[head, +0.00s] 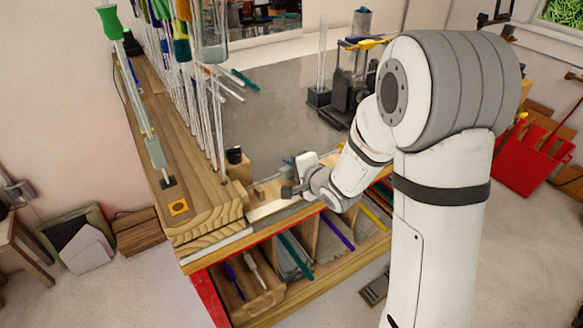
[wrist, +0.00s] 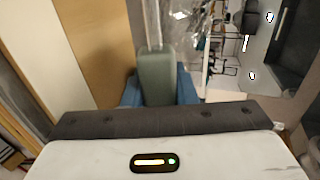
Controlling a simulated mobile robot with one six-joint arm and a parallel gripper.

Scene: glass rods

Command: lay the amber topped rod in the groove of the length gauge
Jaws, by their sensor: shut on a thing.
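My gripper (wrist: 158,92) is shut on the grey-green sleeve (wrist: 156,72) of a clear rod in the wrist view. Blue fingers show on both sides of the sleeve, and the clear shaft (wrist: 152,22) runs up out of the picture. The rod's end is out of view, so I cannot tell its top colour. In the head view my gripper (head: 289,188) is small, low over the bench's front edge, and the held rod is not clear there. A pale strip (head: 272,208) lies beside it; I cannot tell whether this is the length gauge. No amber top is clearly identifiable.
Several upright glass rods crowd the wooden bench (head: 205,205) at left, one with a green top (head: 110,22). A clear tube (head: 322,50) and dark apparatus (head: 350,90) stand behind. Open compartments (head: 300,245) hold rods below. The grey bench top (head: 270,110) has free room.

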